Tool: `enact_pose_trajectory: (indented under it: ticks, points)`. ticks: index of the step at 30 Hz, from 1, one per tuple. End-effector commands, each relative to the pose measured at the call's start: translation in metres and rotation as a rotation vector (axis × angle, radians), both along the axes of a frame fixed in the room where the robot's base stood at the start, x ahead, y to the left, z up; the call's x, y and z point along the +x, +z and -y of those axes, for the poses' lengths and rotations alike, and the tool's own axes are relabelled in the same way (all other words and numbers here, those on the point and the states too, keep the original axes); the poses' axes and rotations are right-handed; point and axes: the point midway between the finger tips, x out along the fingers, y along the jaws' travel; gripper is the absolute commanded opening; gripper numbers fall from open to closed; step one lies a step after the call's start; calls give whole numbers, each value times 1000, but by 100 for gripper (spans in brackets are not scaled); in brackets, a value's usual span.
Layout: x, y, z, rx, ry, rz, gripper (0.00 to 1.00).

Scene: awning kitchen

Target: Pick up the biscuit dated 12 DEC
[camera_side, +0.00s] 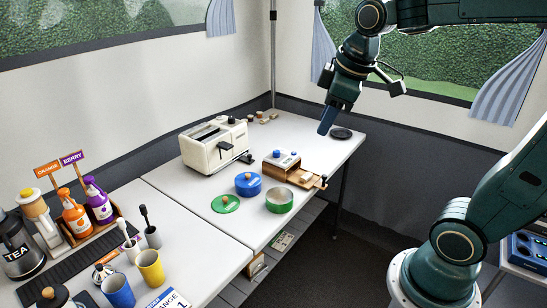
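No date reading 12 DEC is legible in the side view. Several small tan pieces (262,117) lie at the back of the far table behind the toaster; they may be biscuits, but they are too small to tell. A wooden box (283,168) has its front drawer (307,181) pulled out, with a pale piece in it. A blue round tin (248,184) is lidded. A green round tin (280,200) is open, its inside unclear. My gripper (327,121) points down above the far table's right end, near a dark round dish (341,134); its finger opening is not discernible.
A cream toaster (214,145) stands left of the wooden box. A green lid (225,204) lies flat left of the green tin. Bottles (76,213), cups (150,267) and a tea jug (20,250) crowd the near table. The far table's right end is mostly clear.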

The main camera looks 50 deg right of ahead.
Motion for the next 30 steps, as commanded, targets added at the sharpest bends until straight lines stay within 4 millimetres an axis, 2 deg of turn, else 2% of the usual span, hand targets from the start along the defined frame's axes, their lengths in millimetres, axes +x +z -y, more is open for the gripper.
enact_pose_trajectory:
  ticks: [3,14,23,30]
  points:
    - [26,-3,16,-34,73,-39,35]
    - [95,-26,72,-114,311,-143,35]
    - [143,-65,128,-152,520,-223,35]
    - [170,-108,177,-163,690,-279,35]
